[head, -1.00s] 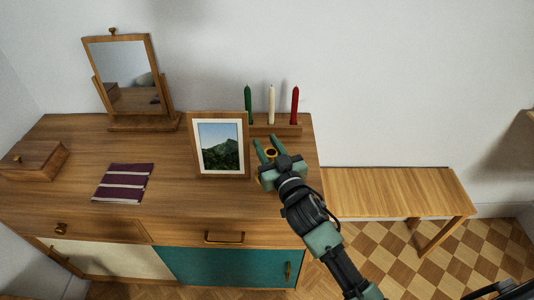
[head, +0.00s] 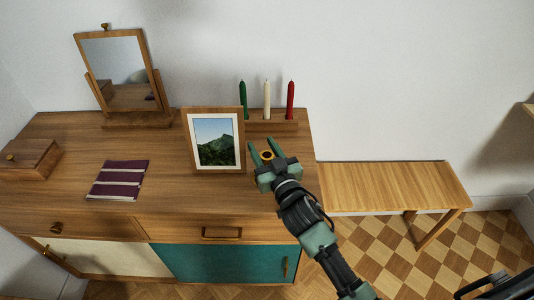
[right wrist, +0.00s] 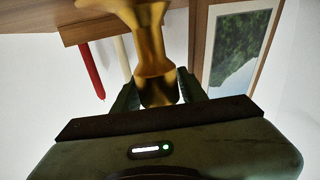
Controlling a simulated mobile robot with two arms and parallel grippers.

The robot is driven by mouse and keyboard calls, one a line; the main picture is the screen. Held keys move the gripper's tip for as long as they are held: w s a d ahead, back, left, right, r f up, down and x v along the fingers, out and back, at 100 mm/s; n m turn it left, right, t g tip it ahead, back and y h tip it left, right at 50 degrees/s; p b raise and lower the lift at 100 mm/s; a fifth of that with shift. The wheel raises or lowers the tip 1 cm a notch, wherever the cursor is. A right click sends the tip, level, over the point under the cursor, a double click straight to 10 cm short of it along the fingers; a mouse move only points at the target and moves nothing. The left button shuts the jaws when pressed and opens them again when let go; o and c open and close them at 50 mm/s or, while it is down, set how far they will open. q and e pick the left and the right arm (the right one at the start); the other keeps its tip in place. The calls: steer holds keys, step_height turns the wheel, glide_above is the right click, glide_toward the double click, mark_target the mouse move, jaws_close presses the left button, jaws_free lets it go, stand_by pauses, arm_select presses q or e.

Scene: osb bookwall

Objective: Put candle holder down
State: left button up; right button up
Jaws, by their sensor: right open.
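The brass candle holder (right wrist: 152,50) stands between the fingers of my right gripper. My right gripper (head: 262,150) is open around the holder, low over the right part of the dresser top. The fingers also show on both sides of the holder in the right wrist view (right wrist: 158,92). The holder's contact with the dresser top is hidden. My left gripper is not in view.
The picture frame (head: 213,166) stands close left of the holder. A wooden block (head: 275,127) with green, white and red candles is behind. A mirror (head: 112,72), striped cloth (head: 118,180) and wooden box (head: 27,160) are further left. A bench (head: 390,187) stands right of the dresser (head: 170,200).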

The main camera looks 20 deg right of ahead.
steer(key=s, duration=0.3)
steer(key=s+b, duration=0.1)
steer(key=s, duration=0.3)
steer(key=s+d, duration=0.1)
steer(key=s, duration=0.2)
steer(key=shift+s, duration=0.25)
steer(key=shift+s+d+r, duration=0.1)
steer(key=shift+s+d, duration=0.05)
steer(key=shift+s, duration=0.6)
